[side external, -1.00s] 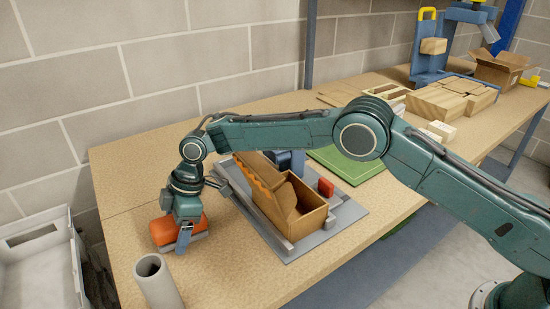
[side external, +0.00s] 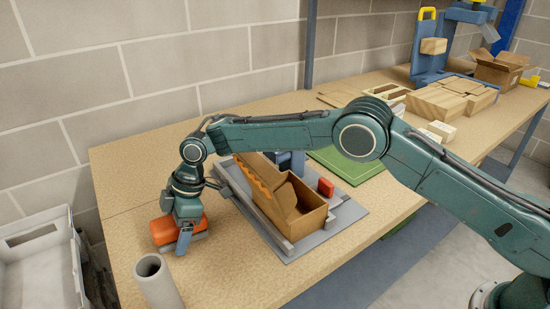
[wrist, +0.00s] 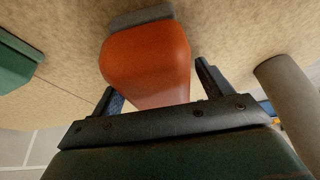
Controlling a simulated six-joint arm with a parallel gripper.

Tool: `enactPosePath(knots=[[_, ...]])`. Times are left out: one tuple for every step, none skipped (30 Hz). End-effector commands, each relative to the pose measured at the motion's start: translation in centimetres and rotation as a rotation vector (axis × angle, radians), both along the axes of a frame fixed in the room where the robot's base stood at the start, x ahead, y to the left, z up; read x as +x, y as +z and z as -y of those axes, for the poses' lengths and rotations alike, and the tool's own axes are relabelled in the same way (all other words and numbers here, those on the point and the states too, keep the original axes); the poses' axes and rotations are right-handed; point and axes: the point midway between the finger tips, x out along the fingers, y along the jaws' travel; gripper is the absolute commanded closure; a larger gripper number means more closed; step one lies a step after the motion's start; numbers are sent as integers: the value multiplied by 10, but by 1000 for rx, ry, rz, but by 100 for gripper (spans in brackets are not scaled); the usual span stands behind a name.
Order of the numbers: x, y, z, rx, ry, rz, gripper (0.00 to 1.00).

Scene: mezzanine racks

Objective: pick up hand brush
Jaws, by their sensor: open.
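The hand brush is an orange block-like body (side external: 163,233) with a grey edge, lying on the table's left end. In the wrist view the orange body (wrist: 150,62) fills the upper middle, its grey edge (wrist: 140,18) on the far side. My gripper (side external: 182,243) is low over the brush and hides part of it in the side view. In the wrist view my gripper (wrist: 158,85) is open, with one finger on each side of the brush's near end. I cannot tell whether either finger touches it.
A grey tube (side external: 158,282) stands near the table's front left; it shows at right in the wrist view (wrist: 288,92). A brown open box (side external: 300,222) sits on a grey plate (side external: 345,214) to the right. A pale bin (side external: 42,270) is left of the table.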

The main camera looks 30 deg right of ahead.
Motion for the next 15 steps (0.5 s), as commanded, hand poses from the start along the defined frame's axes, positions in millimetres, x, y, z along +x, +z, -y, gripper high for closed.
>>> enactPosePath(knots=[[0, -1, 0, 0, 0, 0, 22], [0, -1, 0, 0, 0, 0, 22], [0, -1, 0, 0, 0, 0, 22], [0, -1, 0, 0, 0, 0, 22], [0, -1, 0, 0, 0, 0, 22], [0, -2, 0, 0, 0, 0, 22], [0, -2, 0, 0, 0, 0, 22], [0, -2, 0, 0, 0, 0, 22], [0, -2, 0, 0, 0, 0, 22], [0, -2, 0, 0, 0, 0, 22], [0, -2, 0, 0, 0, 0, 22], [0, -2, 0, 0, 0, 0, 22], [0, -2, 0, 0, 0, 0, 22], [0, -2, 0, 0, 0, 0, 28], [0, -2, 0, 0, 0, 0, 36]])
